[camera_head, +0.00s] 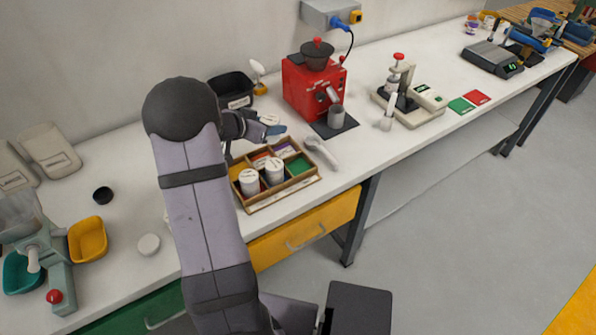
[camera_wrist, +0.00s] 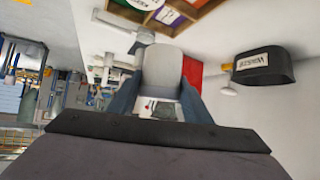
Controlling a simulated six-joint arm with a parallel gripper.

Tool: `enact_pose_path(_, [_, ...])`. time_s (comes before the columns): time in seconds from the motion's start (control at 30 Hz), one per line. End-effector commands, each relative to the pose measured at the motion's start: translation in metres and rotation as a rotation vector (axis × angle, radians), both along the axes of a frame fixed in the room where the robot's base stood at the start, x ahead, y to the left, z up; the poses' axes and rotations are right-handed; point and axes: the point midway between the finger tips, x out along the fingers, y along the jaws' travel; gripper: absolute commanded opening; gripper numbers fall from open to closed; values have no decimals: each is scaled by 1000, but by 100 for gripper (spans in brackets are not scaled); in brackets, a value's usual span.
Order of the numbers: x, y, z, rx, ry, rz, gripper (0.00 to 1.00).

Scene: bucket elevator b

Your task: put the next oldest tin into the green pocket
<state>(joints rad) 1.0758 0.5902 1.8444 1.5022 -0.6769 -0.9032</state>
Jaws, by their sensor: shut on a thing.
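A wooden tray (camera_head: 284,200) with coloured pockets sits on the bench. Its green pocket (camera_head: 299,166), at the right, shows a bare floor. Two white tins with dark lettering stand in the tray: one (camera_head: 249,181) at the left, another (camera_head: 274,171) beside it towards the middle. My gripper (camera_head: 270,129) is behind the tray, above the bench. In the wrist view its blue-grey fingers are shut on a pale tin (camera_wrist: 163,72), held clear of the tray (camera_wrist: 207,12). The held tin's label and age mark cannot be read. My arm hides part of the tray's left side.
A red grinder (camera_head: 309,85) with a grey cup (camera_head: 336,116) stands right of my gripper. A white scoop (camera_head: 321,152) lies beside the tray. A black waste bin (camera_head: 231,88) is at the wall. A white disc (camera_head: 149,245) lies left of my arm.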

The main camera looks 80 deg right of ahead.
Motion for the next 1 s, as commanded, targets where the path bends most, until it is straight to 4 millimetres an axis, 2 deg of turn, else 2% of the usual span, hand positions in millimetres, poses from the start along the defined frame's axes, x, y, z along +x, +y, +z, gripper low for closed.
enact_pose_path(0.03, [-18,-4,-7,0,1,-48,14])
enact_pose_path(0.1, [-38,-7,-11,-1,1,-103,14])
enact_pose_path(0.2, [-60,-9,-17,-1,1,-163,14])
enact_pose_path(0.3, [-73,-10,-20,-1,0,-201,14])
enact_pose_path(0.57, [-83,-10,-25,-1,1,-227,14])
enact_pose_path(1.0, [-82,-10,-77,-1,1,-225,14])
